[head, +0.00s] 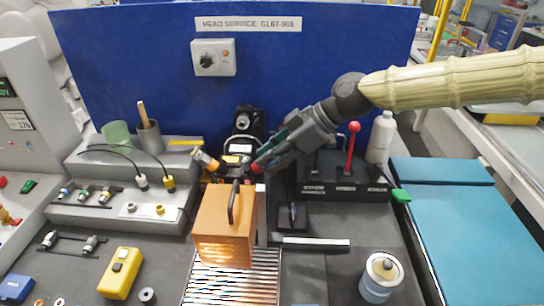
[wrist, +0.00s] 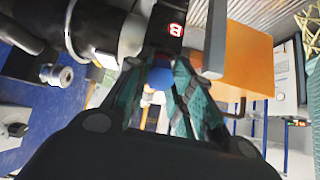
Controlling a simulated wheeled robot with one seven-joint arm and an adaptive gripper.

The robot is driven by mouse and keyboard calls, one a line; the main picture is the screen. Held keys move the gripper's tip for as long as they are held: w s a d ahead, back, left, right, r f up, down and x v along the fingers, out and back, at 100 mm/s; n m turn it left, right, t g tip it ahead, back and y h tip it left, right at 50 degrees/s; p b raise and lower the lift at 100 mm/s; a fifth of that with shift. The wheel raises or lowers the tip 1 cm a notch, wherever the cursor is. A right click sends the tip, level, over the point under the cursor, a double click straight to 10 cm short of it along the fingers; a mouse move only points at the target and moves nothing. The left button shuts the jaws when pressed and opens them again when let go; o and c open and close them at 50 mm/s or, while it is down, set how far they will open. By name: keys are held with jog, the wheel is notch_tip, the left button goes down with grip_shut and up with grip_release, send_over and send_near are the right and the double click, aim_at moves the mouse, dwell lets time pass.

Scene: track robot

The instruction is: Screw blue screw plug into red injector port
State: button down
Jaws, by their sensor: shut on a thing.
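The blue screw plug (wrist: 160,77) shows as a rounded blue end between the fingertips of my gripper (wrist: 160,68) in the wrist view. My gripper (head: 262,165) is shut on it and reaches in from the right, behind the orange box. The red injector port (head: 256,168) shows as a small red spot at the fingertips in the head view. The plug itself is hidden there. In the wrist view a black block with a red B label (wrist: 176,30) lies just beyond the plug. I cannot tell whether the plug touches or sits in the port.
An orange box with a black handle (head: 225,225) stands close in front of my gripper. A black lever panel with a red-knobbed lever (head: 345,185) stands to the right. A blue panel (head: 130,70) rises behind. A grey stepped rack (head: 110,215) with connectors is at left.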

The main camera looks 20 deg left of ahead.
jog(key=shift+r, duration=0.1)
jog(key=shift+m+p, duration=0.4)
jog(key=shift+p, duration=0.05)
jog(key=shift+m+p, duration=1.5)
jog(key=shift+m, duration=0.5)
jog(key=shift+m+p, duration=2.65)
jog(key=shift+m, duration=0.95)
jog(key=shift+s+p, duration=0.1)
jog(key=shift+p, duration=0.35)
